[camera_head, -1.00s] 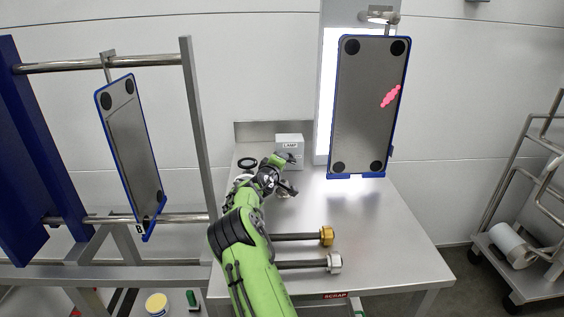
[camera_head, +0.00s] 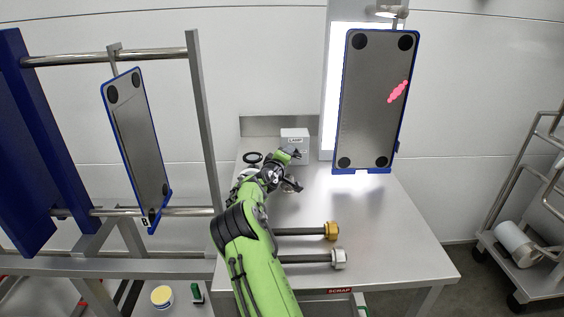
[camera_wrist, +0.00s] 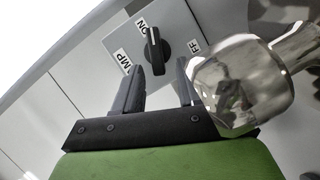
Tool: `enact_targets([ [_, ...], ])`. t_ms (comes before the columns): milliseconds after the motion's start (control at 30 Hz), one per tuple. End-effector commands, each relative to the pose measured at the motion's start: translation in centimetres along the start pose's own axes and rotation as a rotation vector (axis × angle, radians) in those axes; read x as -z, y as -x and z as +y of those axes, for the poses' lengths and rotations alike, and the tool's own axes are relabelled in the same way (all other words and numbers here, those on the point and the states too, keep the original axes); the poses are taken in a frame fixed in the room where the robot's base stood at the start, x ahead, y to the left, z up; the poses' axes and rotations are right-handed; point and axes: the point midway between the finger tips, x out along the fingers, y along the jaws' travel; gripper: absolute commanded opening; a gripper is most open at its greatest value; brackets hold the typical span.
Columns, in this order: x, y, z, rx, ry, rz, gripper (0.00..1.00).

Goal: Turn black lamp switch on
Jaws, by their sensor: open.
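The black lamp switch (camera_wrist: 153,50) is a rotary knob on a grey box (camera_wrist: 180,22). Its long grip runs roughly up and down in the wrist view, one end near the "ON" label (camera_wrist: 143,25). An "OFF" label (camera_wrist: 194,47) is to its right, partly legible. I cannot tell which end is the pointer. The box also shows in the head view (camera_head: 295,138), labelled "LAMP", at the back of the steel table. My gripper (camera_wrist: 156,75) is open, its fingers short of the knob and on either side of it in the picture. It also shows in the head view (camera_head: 296,168).
A shiny metal object (camera_wrist: 235,85) is close to the right finger in the wrist view. A blue-framed plate with pink marks (camera_head: 372,110) hangs before a bright panel right of the box. Rods with gold and silver nuts (camera_head: 331,231) are right of my arm. A rack (camera_head: 200,120) stands left.

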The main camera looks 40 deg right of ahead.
Motion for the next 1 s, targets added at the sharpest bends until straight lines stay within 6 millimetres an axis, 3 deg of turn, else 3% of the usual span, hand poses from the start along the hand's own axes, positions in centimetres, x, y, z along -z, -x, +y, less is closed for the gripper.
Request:
enact_targets([
  [167,0.2,3.1,0.1,0.005,0.000,0.002,0.40],
  [600,0.2,13.9,0.0,0.003,0.001,0.004,0.40],
  [733,0.1,15.1,0.0,0.001,0.001,0.002,0.40],
  [1000,0.0,15.3,0.0,0.000,0.000,0.001,0.42],
])
